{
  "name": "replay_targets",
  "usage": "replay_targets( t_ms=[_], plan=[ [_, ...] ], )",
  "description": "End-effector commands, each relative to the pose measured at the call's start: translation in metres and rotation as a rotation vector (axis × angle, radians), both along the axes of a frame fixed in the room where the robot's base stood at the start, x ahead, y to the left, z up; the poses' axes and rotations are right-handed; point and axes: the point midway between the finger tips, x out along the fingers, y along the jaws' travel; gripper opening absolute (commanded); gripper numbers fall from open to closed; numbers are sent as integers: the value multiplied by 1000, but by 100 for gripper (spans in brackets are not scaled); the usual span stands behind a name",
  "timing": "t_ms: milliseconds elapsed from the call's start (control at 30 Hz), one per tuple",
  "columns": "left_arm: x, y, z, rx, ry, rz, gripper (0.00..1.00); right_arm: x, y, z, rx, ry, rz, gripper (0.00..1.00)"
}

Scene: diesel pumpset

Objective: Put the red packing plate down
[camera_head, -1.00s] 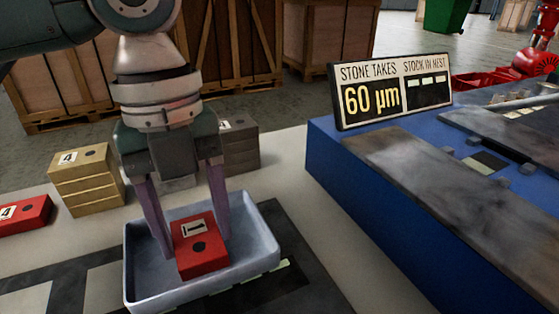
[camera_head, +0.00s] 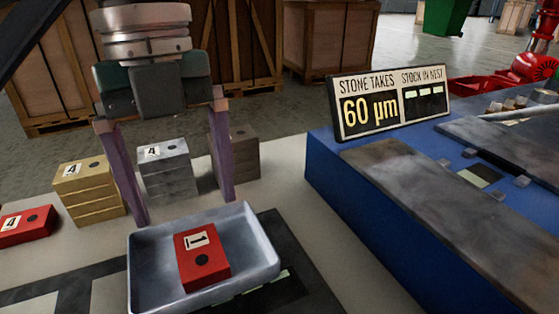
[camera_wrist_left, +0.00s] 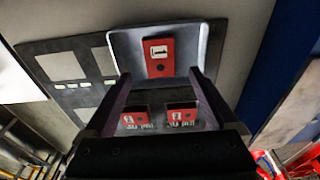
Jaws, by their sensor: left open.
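The red packing plate (camera_head: 202,257), with a white label reading 1 and a dark hole, lies flat in the grey tray (camera_head: 262,237). My left gripper (camera_head: 185,210) is open and empty. Its fingers are apart from the plate, raised at the tray's far side. In the left wrist view, the plate (camera_wrist_left: 160,58) and tray (camera_wrist_left: 203,50) show beyond the open fingers (camera_wrist_left: 160,76). My right gripper is out of view.
Brass (camera_head: 90,190), light grey (camera_head: 165,170) and dark grey (camera_head: 240,157) plate stacks stand behind the tray. A red block (camera_head: 25,226) is at far left. A sign (camera_head: 388,103) stands on the blue bench (camera_head: 350,185) to the right.

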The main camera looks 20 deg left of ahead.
Motion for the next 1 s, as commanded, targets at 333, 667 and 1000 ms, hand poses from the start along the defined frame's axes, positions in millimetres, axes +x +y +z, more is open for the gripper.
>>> replay_targets(
  t_ms=[333,667,1000],
  plan=[
    [4,5,54,-1,-1,1,92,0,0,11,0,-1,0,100],
    [4,5,56,-1,1,1,92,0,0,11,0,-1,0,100],
    [1,-7,53,-8,-6,37,92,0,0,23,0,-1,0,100]
  ],
)
